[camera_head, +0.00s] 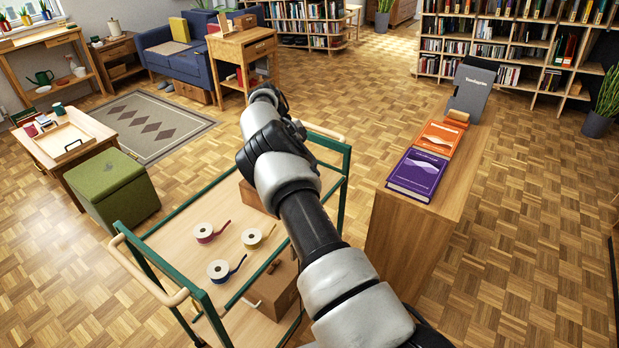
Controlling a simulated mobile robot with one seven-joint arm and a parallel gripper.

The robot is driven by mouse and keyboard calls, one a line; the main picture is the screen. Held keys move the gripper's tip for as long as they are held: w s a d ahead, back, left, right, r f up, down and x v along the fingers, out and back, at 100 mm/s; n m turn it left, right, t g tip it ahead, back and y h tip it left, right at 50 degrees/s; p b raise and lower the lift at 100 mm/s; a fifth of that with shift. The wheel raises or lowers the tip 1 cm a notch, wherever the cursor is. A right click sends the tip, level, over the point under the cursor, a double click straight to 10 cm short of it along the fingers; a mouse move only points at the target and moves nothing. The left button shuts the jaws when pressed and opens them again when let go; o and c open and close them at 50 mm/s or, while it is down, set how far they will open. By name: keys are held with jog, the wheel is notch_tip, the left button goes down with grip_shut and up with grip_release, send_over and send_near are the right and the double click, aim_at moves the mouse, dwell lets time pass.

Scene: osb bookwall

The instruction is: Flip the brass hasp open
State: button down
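I cannot make out a brass hasp for certain. A brown wooden box (277,291) sits at the near right of the green-framed cart, partly covered by my arm. A small pale mark (257,304) shows on its side, and a small dark piece (273,267) shows near its top; both are too small to identify. A second brown wooden block or box (252,198) is at the cart's far side, partly behind my arm. My arm runs up the middle of the view, and my gripper cannot be seen.
Three ribbon spools, red (205,233), cream (252,238) and blue (219,270), lie on the cart (160,240). A wooden cabinet (412,240) at right holds a purple book (418,173), an orange book (440,138) and a grey file box (471,88). Open parquet lies farther right.

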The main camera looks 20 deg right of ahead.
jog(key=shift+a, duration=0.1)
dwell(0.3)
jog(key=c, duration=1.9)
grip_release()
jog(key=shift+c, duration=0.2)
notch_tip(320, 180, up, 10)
